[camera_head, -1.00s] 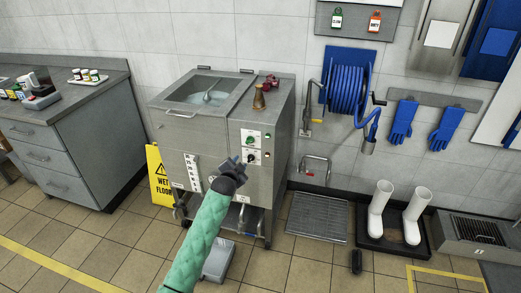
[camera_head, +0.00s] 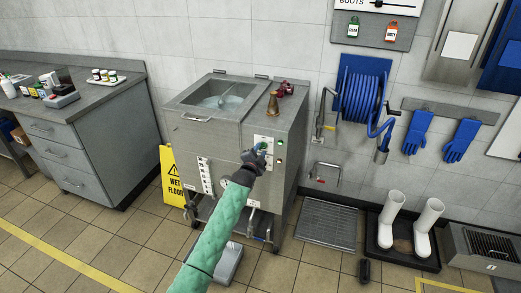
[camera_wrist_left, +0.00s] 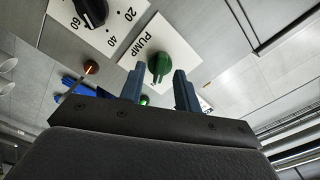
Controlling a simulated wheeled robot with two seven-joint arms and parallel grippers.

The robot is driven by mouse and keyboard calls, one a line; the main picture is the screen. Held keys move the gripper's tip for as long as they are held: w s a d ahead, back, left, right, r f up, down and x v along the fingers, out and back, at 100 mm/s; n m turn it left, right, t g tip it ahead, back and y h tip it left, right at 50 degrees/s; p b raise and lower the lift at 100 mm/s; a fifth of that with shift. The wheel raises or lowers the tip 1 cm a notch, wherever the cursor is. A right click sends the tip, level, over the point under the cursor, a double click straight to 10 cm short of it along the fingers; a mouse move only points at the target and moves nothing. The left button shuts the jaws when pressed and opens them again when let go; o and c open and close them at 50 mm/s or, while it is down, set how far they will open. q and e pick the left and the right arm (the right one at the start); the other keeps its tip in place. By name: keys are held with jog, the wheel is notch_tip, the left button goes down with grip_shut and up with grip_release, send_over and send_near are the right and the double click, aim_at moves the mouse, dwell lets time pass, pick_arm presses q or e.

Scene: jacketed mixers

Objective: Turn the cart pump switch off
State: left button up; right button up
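The pump switch is a green knob (camera_wrist_left: 160,65) on a white plate marked PUMP (camera_wrist_left: 150,40) on the mixer's front panel. In the head view, the steel mixer (camera_head: 205,140) stands against the wall, and its green knob (camera_head: 263,146) shows just beyond my fingertips. My left gripper (camera_head: 256,153) is at the panel, in front of this plate. In the left wrist view, my left gripper (camera_wrist_left: 159,88) is open, with one finger on each side of the green knob and gaps visible. I cannot tell whether a finger touches it. My right gripper is out of view.
A black dial knob (camera_wrist_left: 92,12) with numbers sits beside the pump plate. A yellow wet-floor sign (camera_head: 174,178) stands left of the mixer.

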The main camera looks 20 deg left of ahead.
pick_arm(q)
jog(key=shift+w, duration=0.55)
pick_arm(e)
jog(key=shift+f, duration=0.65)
pick_arm(q)
grip_shut()
